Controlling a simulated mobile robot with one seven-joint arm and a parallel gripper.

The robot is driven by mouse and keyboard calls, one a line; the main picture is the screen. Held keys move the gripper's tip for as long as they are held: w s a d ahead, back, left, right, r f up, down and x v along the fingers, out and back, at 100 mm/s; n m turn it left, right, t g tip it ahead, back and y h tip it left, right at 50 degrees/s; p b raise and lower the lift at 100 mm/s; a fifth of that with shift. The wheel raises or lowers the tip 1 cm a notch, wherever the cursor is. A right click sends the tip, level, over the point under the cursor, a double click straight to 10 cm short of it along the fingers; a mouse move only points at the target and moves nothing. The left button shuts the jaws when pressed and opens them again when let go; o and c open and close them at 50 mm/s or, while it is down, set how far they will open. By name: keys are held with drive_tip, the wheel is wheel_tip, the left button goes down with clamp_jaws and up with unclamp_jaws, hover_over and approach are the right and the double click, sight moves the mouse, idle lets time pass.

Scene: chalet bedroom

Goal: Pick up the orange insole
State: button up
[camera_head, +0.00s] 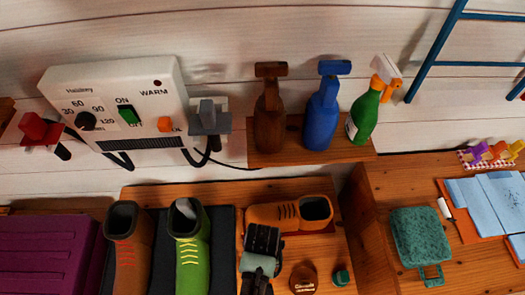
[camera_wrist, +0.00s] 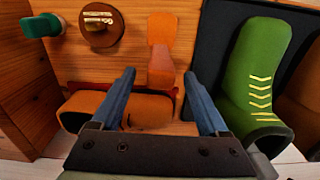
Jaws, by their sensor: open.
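The orange insole (camera_wrist: 162,32) lies flat on the wooden top in the wrist view, with a wide end at the top and a second rounded end lower down. My gripper (camera_wrist: 160,76) is open, its two blue-grey fingers on either side of the insole's lower end. Nothing is held between them. I cannot tell how high the fingertips are above the insole. In the head view my gripper (camera_head: 262,243) is in front of the orange shoe, and I cannot make out the insole there.
An orange-brown shoe (camera_head: 290,213) lies on its side close by my gripper. A brown round tin (camera_head: 303,279) and a small green item (camera_head: 342,277) are to the right.

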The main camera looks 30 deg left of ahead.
drive_tip(key=shift+f, duration=2.8)
clamp_jaws()
